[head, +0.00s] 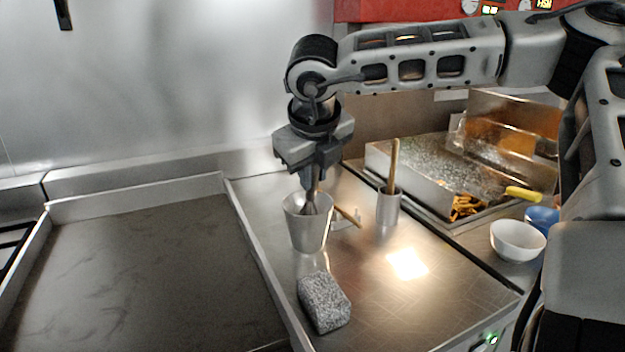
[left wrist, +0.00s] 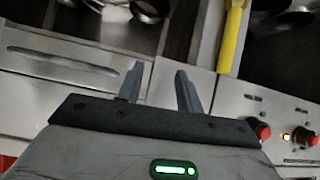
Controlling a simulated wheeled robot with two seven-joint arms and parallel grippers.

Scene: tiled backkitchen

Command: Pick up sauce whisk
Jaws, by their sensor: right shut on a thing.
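The sauce whisk (head: 310,207) stands in a metal cup (head: 309,238) on the steel counter. Its lower part is inside the cup and its upper part is largely hidden by my right gripper. My right gripper (head: 314,186) points down just above the cup's rim and is shut on the whisk. My left gripper (left wrist: 157,84) shows in the left wrist view, with its two fingers apart and nothing between them; it is not in the head view.
A grey speckled block (head: 324,302) lies in front of the cup. A narrow metal holder (head: 388,210) with a wooden handle stands to the right. A fryer tray (head: 425,190) with food, and a white bowl (head: 517,242), lie farther right. The griddle (head: 150,270) at left is empty.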

